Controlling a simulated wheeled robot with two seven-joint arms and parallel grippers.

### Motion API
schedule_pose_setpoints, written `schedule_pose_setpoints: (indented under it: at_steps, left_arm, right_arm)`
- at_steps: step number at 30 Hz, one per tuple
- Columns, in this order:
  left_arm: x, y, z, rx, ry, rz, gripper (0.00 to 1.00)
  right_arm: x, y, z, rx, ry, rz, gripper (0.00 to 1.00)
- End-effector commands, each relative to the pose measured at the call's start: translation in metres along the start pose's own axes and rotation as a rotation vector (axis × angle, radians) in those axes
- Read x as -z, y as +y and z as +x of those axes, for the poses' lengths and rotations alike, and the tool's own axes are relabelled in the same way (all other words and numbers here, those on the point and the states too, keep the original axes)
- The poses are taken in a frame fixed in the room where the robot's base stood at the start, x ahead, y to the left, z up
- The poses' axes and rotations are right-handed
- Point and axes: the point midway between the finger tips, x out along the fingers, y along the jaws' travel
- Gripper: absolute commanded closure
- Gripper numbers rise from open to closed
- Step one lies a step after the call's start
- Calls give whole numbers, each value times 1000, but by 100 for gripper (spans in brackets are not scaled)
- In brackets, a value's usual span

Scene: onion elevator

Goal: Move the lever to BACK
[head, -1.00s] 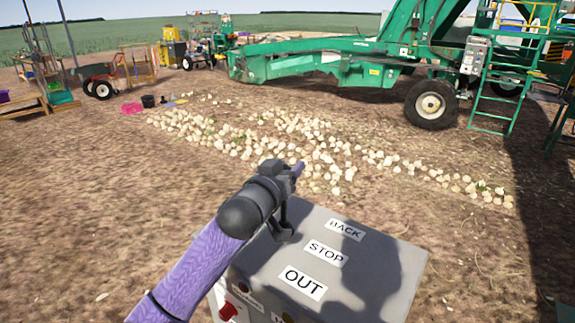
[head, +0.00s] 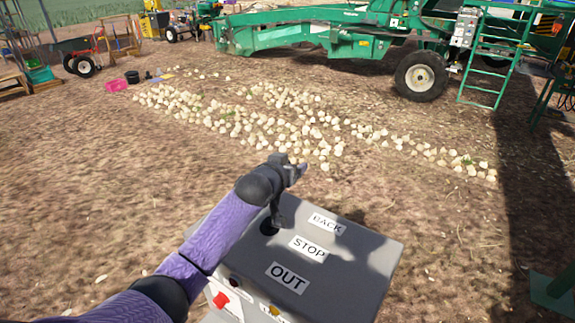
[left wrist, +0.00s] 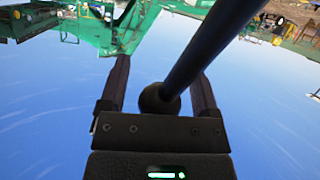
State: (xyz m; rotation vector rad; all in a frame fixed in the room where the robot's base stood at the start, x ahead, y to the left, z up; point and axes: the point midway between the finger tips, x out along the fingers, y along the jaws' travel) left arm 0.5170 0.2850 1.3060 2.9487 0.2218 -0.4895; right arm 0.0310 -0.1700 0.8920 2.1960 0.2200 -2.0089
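The grey control box (head: 345,275) stands at the bottom middle of the head view. Its top carries the labels BACK (head: 327,223) at the far end, STOP (head: 309,248) in the middle and OUT (head: 287,277) nearest. A dark lever (head: 275,211) rises from the left side of the top; my left gripper (head: 288,171) hides its upper end. In the left wrist view, the lever's round knob (left wrist: 160,99) and shaft (left wrist: 212,42) lie between the two fingers of my left gripper (left wrist: 160,85). The fingers are apart, with gaps beside the knob. My right gripper is not in view.
A red switch (head: 221,299) sits on the box's near side. Pale onions (head: 230,115) lie scattered on the soil beyond the box. A large green machine (head: 330,30) with a wheel and a ladder (head: 492,75) stands behind them. Bare soil surrounds the box.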

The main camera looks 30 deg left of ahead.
Motion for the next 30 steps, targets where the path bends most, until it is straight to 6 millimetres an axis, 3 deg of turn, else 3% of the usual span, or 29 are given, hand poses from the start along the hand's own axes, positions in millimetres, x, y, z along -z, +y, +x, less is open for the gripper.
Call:
schedule_pose_setpoints:
  at_steps: [11,24,30]
  left_arm:
    - [1,0,-6,-1,3,1,17]
    - [0,0,-86,-1,2,0,17]
    - [0,0,-100,0,2,0,17]
  right_arm:
    - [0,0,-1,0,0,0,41]
    - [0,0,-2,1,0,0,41]
    - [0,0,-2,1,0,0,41]
